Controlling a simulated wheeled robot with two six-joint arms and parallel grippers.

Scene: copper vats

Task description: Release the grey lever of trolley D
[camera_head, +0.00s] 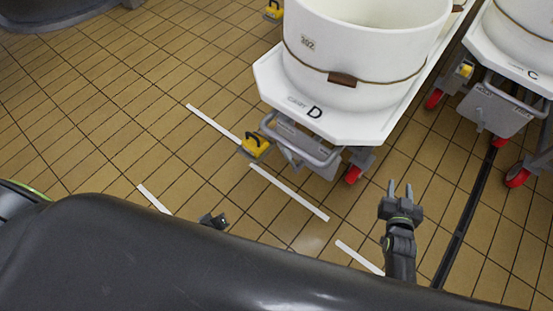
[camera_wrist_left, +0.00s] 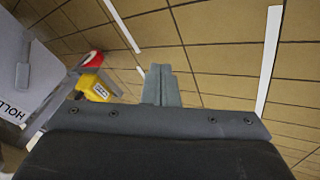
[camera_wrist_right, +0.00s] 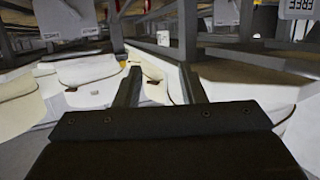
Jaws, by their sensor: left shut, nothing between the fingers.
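Trolley D (camera_head: 345,123) stands at upper centre in the head view, with a white deck marked D and a white vat (camera_head: 350,60) on it. A grey tubular bar (camera_head: 300,152) and a yellow block (camera_head: 256,146) sit under its front edge. I cannot tell for sure which grey part is the lever. My left gripper (camera_head: 214,221) is shut and empty, low and in front of the trolley; its fingers meet in the left wrist view (camera_wrist_left: 160,86). A yellow block (camera_wrist_left: 96,87) shows at left there, apart from them. My right gripper (camera_head: 400,189) is open and empty, right of the trolley's front.
Trolley C (camera_head: 520,66) stands at the right edge, with red wheels (camera_head: 517,177). White floor strips (camera_head: 290,193) and a dark floor channel (camera_head: 465,217) mark the tiles. Open tiled floor (camera_head: 120,110) lies left of trolley D.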

